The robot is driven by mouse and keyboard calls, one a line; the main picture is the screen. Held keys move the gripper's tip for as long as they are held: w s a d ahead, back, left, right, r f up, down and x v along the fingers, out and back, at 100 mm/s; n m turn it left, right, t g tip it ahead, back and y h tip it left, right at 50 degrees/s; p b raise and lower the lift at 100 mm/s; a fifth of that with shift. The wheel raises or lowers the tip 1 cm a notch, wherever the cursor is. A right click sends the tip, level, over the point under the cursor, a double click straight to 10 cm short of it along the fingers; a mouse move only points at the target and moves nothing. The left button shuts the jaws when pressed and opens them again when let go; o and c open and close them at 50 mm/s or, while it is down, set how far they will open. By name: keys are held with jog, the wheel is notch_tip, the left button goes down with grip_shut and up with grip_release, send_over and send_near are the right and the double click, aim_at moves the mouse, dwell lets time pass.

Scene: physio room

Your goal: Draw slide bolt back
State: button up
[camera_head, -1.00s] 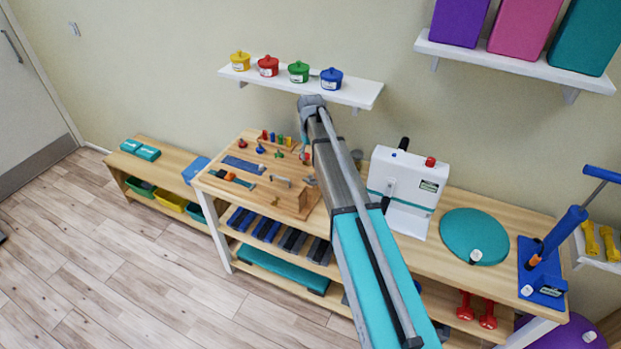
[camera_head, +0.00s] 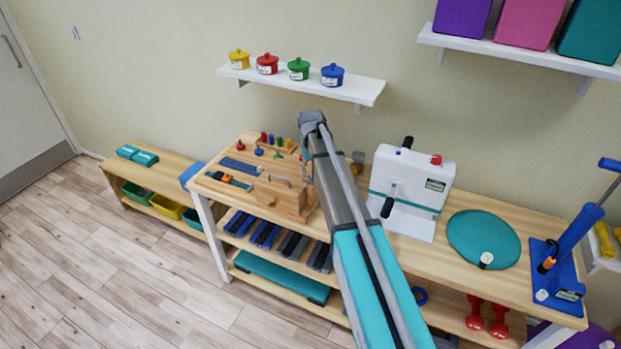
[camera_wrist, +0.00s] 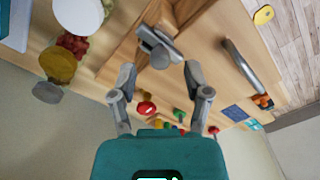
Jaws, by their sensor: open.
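A wooden activity board (camera_head: 287,201) with metal fittings stands on the bench against the wall. In the wrist view, a grey metal slide bolt (camera_wrist: 157,47) with a round knob sits on the wooden board (camera_wrist: 112,66), upper middle. My gripper (camera_wrist: 158,72) is open, its two grey fingers apart, one on each side below the knob in the picture. I cannot tell whether either finger touches it. In the head view my arm covers the gripper and the bolt for the most part.
A metal pull handle (camera_wrist: 241,66) rises from the board right of the bolt. A white hand-crank machine (camera_head: 407,190) stands right of my arm. A wall shelf (camera_head: 300,84) with several coloured pots hangs above the board.

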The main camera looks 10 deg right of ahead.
jog(key=shift+f+b, duration=0.55)
jog(key=shift+f, duration=0.25)
grip_shut()
